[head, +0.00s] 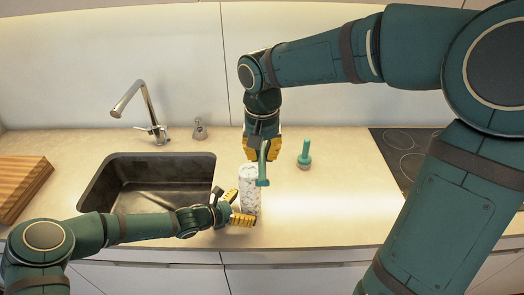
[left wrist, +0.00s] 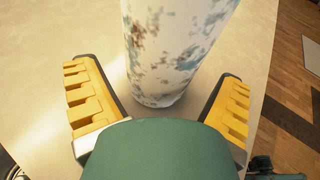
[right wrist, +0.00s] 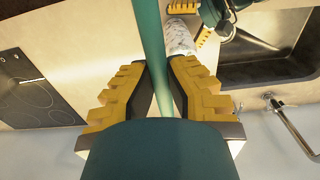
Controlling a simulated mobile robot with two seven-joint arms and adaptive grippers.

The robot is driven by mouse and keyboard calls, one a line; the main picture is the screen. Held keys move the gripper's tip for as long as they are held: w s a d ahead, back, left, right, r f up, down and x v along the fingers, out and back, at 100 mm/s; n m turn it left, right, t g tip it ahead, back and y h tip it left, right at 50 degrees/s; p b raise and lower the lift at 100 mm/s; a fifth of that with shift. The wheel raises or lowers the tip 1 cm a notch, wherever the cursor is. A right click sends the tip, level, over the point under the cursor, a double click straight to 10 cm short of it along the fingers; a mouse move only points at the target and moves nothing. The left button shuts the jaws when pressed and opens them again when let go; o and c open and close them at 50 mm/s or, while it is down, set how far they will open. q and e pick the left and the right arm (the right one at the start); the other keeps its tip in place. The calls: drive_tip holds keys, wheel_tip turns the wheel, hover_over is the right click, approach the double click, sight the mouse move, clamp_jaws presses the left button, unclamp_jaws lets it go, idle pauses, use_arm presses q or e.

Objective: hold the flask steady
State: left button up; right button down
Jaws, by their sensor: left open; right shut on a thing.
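The flask (head: 249,190) is a white cylinder with grey-brown mottling, upright on the counter near its front edge. My left gripper (head: 241,207) is open low at the flask, with one yellow finger on each side. In the left wrist view the flask (left wrist: 170,50) rises between the spread fingers, with gaps showing on both sides. My right gripper (right wrist: 160,75) points down just behind the flask and is shut on a green tool (right wrist: 152,30) with a slim shaft. In the head view the tool's lower part (head: 263,165) overlaps the flask's right edge; I cannot tell whether they touch.
A green knobbed object (head: 304,155) stands on the counter right of my right gripper. A dark sink (head: 150,180) with a tap (head: 150,110) lies left. A wooden board (head: 20,185) is at far left, a black hob (head: 400,150) at right. The counter (head: 340,205) right of the flask is clear.

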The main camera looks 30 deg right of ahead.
use_arm(q)
drive_tip(key=shift+d+f, duration=0.2)
drive_tip(key=shift+d, duration=0.4)
drive_tip(key=c, duration=1)
drive_tip(key=shift+c, duration=0.2)
